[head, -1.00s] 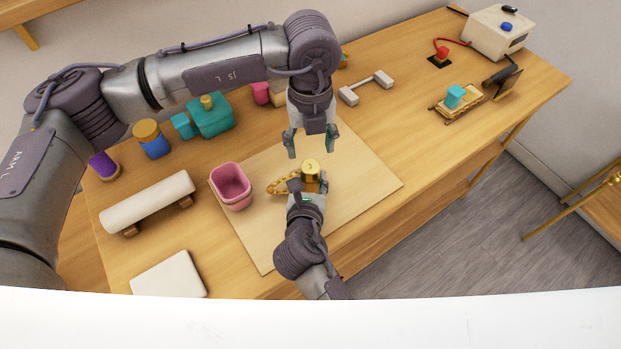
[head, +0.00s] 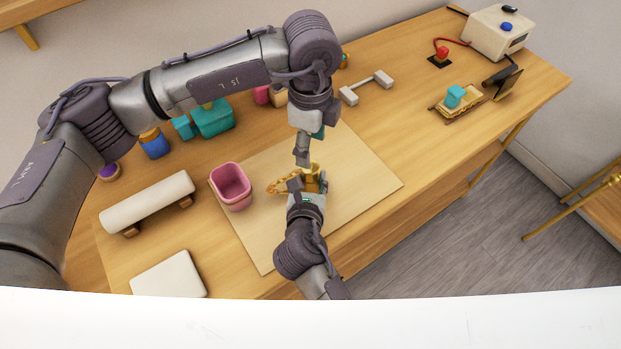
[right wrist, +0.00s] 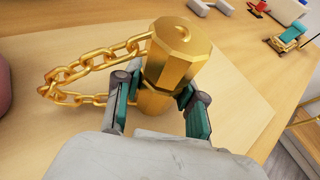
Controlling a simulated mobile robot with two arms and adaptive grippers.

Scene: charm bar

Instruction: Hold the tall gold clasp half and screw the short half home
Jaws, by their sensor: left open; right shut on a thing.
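The gold clasp (head: 313,179) stands upright over the pale board. In the right wrist view it is two faceted pieces stacked on one axis, an upper half (right wrist: 180,50) on a lower half (right wrist: 153,103); how far they are screwed together I cannot tell. A gold chain (right wrist: 85,75) runs from the clasp to the left. My right gripper (right wrist: 153,91) is shut on the lower half, fingers on both sides. My left gripper (head: 303,155), open and seen nearly edge-on, points down just above the clasp; its fingertips partly hide the clasp top.
A pink cup (head: 231,187) stands left of the clasp at the board's (head: 355,193) edge. A white roll (head: 147,203) and a white pad (head: 168,277) lie further left. Several teal and blue items stand behind. The board's right side is clear.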

